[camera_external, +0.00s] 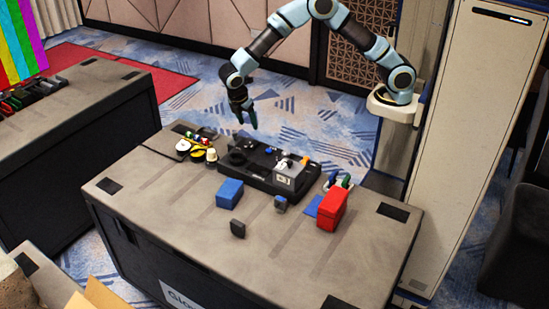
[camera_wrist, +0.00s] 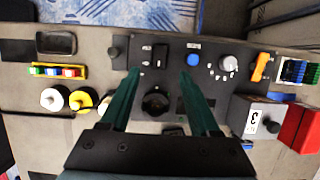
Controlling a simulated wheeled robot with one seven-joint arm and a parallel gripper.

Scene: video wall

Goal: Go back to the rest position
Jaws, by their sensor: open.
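My gripper (camera_external: 245,117) hangs from the bent arm above the back of the table, fingers pointing down. In the wrist view its two green fingers (camera_wrist: 160,78) are apart, with nothing held between them. Below it is a black control panel (camera_external: 240,174) with knobs and switches. The panel also shows in the wrist view (camera_wrist: 215,88), with a blue button (camera_wrist: 193,59), a dial (camera_wrist: 229,64) and a dark round knob (camera_wrist: 155,103). The gripper is clear of the panel.
A grey box (camera_external: 289,178) sits at the panel's right. A blue box (camera_external: 229,193), a dark block (camera_external: 237,229) and a red box (camera_external: 332,208) stand on the table (camera_external: 180,225). Spools (camera_external: 211,155) lie at the left. The front of the table is mostly clear.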

